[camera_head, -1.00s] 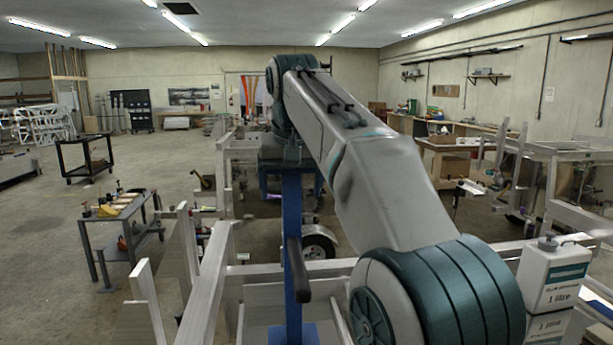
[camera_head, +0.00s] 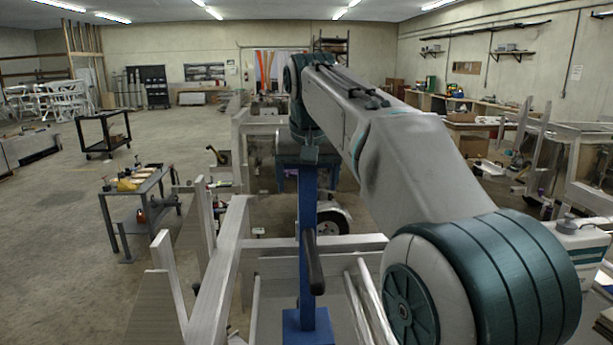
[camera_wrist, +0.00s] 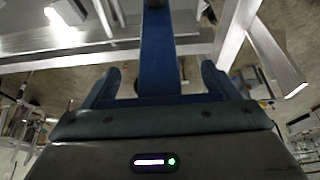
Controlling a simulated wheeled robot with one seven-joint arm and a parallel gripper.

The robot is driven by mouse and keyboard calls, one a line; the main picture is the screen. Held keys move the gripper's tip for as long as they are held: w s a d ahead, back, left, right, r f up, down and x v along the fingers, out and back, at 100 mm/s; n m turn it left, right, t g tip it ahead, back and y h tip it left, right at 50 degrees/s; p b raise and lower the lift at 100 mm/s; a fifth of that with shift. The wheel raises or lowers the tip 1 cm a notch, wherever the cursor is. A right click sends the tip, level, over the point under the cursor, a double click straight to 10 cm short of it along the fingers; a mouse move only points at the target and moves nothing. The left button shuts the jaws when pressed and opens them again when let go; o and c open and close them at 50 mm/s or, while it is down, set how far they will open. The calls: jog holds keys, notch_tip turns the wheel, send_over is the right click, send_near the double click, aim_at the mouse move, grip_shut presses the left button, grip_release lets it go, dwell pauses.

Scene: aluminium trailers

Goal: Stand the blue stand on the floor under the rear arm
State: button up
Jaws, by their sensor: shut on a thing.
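The blue stand (camera_head: 308,215) is a tall upright post with a dark handle on its side and a flat square base plate (camera_head: 307,326). My gripper (camera_head: 309,157) is shut on the top of the post, which hangs roughly vertical below it. In the wrist view the blue post (camera_wrist: 157,50) runs away between the two fingers of my gripper (camera_wrist: 159,82).
A grey work table (camera_head: 150,187) with small items stands at left, a dark cart (camera_head: 103,134) behind it. A trailer wheel (camera_head: 331,221) shows beyond the stand. A white bottle (camera_head: 582,240) is partly hidden at right by my arm. Open floor lies at left.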

jog(key=shift+r, duration=0.15)
jog(key=o, duration=1.8)
jog(key=shift+f, duration=0.25)
jog(key=shift+o, duration=0.8)
jog(key=shift+s, duration=0.15)
jog(key=shift+f+b, duration=0.1)
jog(key=shift+b, duration=0.35)
jog(key=p+v, duration=0.1)
jog(key=v, duration=1.2)
jog(key=shift+r+p, duration=0.3)
jog(key=shift+r, duration=0.05)
